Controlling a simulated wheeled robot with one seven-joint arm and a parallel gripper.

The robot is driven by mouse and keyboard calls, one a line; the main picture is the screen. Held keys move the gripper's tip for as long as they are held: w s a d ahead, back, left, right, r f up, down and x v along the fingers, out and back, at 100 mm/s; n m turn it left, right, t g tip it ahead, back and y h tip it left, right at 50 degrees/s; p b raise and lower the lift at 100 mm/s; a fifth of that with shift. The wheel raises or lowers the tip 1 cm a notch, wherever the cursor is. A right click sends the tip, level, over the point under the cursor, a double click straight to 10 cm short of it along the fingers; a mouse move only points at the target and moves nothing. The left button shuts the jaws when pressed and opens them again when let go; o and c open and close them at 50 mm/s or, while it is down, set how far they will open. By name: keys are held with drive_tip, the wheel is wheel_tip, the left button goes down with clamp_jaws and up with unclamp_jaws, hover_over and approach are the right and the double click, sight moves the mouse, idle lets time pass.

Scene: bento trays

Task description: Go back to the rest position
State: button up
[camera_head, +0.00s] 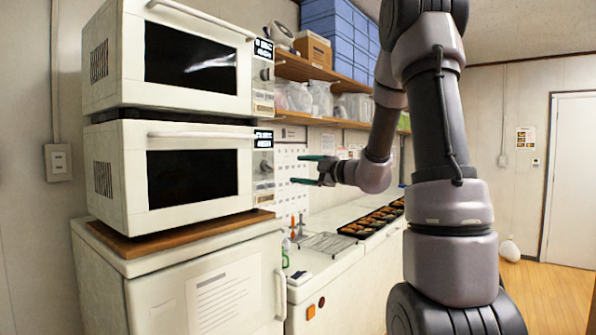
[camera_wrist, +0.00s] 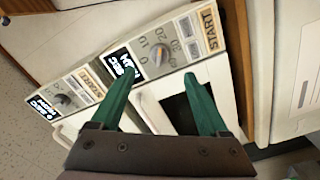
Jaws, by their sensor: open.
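My gripper (camera_head: 308,171) is open and empty, with two green fingers. In the head view it is held out in the air to the left, beside the control panel of the lower microwave (camera_head: 190,172). In the wrist view the open fingers (camera_wrist: 160,98) point at the microwaves' panels, with the dial and START label of one panel (camera_wrist: 165,50) close beyond them. I cannot tell from these views whether the fingers touch anything. My arm rises at the right of the head view and bends down toward the gripper.
An upper microwave (camera_head: 180,55) stands on the lower one, over a wooden board (camera_head: 165,238) on a white cabinet (camera_head: 190,295). A wire rack (camera_head: 328,243) and a black tray (camera_head: 350,231) of food lie on the counter. A shelf (camera_head: 300,68) runs above. Open floor (camera_head: 550,290) lies at right.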

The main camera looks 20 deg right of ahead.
drive_tip(key=s+a+n+g, duration=0.45)
drive_tip(key=s+n, duration=0.55)
drive_tip(key=n, duration=0.3)
drive_tip(key=s+a+n+g, duration=0.4)
drive_tip(key=s+a+n, duration=0.2)
drive_tip(key=s+n, duration=0.55)
drive_tip(key=s+d+f+n+h, duration=0.1)
drive_tip(key=s+d+n+h, duration=0.3)
drive_tip(key=n, duration=0.8)
drive_tip(key=s+d+n+t+h, duration=0.1)
drive_tip(key=s+d+n+h, duration=0.3)
drive_tip(key=n, duration=0.8)
drive_tip(key=shift+s+d+f+h, duration=0.3)
drive_tip(key=shift+s+d+f, duration=0.1)
drive_tip(key=shift+s, duration=0.45)
